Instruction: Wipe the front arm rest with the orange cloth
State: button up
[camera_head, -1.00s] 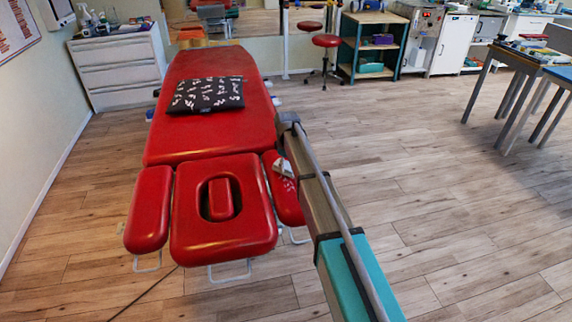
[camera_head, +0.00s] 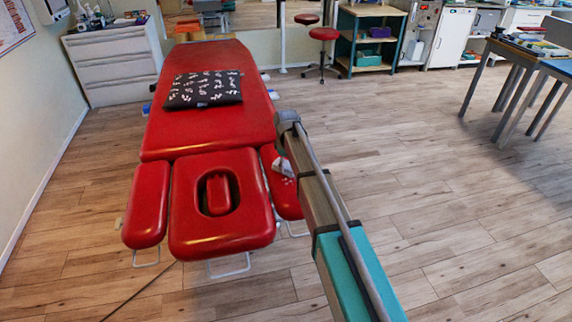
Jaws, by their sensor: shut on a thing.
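The red treatment table (camera_head: 205,145) has two narrow arm rests beside its face-hole headrest (camera_head: 222,232). One arm rest (camera_head: 147,205) is at the left; the other (camera_head: 289,207) is at the right, partly behind my arm. I cannot tell which one counts as the front one. My gripper (camera_head: 283,166) shows as a small whitish-grey shape low at the right arm rest, mostly hidden by my arm. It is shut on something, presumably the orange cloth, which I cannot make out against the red. Whether it touches the pad is unclear.
A black patterned pillow (camera_head: 204,89) lies on the table. A white drawer cabinet (camera_head: 112,65) stands at the back left, a red stool (camera_head: 323,35) and green shelf (camera_head: 368,38) behind. A work table (camera_head: 497,62) is at the right. Floor (camera_head: 440,190) between is clear.

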aim_at(291, 185)
jog(key=shift+s, duration=0.15)
jog(key=shift+s+d+f, duration=0.1)
jog(key=shift+s+d, duration=0.2)
jog(key=shift+s, duration=0.6)
jog(key=shift+s+d, duration=0.25)
jog(key=shift+s, duration=0.6)
jog(key=shift+s, duration=0.1)
jog(key=shift+s+d, duration=0.25)
jog(key=shift+s, duration=0.6)
jog(key=shift+s+d, duration=0.25)
jog(key=shift+s, duration=0.55)
jog(key=shift+r+p, duration=3)
jog(key=shift+r, duration=0.05)
jog(key=shift+r, duration=0.1)
jog(key=shift+r+p, duration=1.45)
jog(key=shift+p, duration=0.05)
